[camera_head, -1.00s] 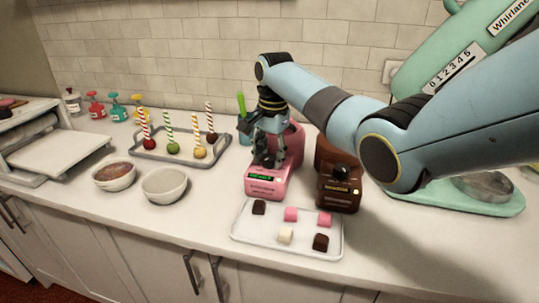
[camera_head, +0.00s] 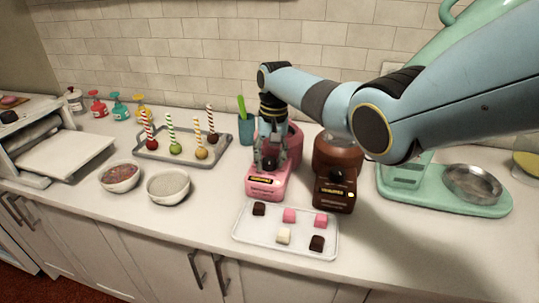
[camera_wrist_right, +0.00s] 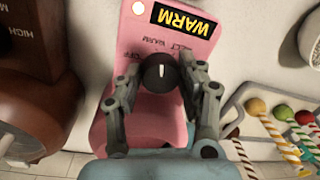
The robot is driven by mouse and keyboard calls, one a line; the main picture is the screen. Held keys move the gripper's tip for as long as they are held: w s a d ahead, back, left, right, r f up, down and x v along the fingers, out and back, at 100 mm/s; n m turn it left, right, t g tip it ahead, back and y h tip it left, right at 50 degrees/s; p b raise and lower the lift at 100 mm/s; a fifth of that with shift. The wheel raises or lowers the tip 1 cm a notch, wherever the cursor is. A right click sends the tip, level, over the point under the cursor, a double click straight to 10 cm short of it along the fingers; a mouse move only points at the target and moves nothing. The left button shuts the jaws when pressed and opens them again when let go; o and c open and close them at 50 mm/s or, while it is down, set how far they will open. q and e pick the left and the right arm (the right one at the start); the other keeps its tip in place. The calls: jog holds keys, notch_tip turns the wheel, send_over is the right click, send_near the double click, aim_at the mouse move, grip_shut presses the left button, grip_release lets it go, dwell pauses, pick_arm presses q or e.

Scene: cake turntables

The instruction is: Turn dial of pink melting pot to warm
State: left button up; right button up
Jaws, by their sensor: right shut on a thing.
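The pink melting pot (camera_head: 265,191) stands on the counter behind the white tray. Its black dial (camera_wrist_right: 158,73) has a white pointer mark, and its panel has printed labels including WARM and MELT. In the right wrist view its display (camera_wrist_right: 183,20) reads WARM in yellow on black, with a lit lamp beside it. My right gripper (camera_wrist_right: 161,70) is shut on the dial, one finger on each side. In the head view the right gripper (camera_head: 269,161) comes down over the pot's front and partly hides the dial. My left gripper is not in view.
A brown melting pot (camera_head: 335,197) stands close on the right. A tray (camera_head: 244,243) with several small cubes lies in front. Two bowls, a tray of cake pops (camera_head: 180,158) and a green-handled cup (camera_head: 246,128) are left. A mint mixer (camera_head: 400,197) stands right.

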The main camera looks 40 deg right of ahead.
aim_at(273, 160)
jog(key=shift+n, duration=0.8)
jog(key=o, duration=1.2)
jog(key=shift+c, duration=0.2)
notch_tip(273, 160, up, 12)
jog(key=shift+d, duration=0.4)
jog(key=shift+s+f, duration=0.1)
jog(key=shift+s, duration=0.05)
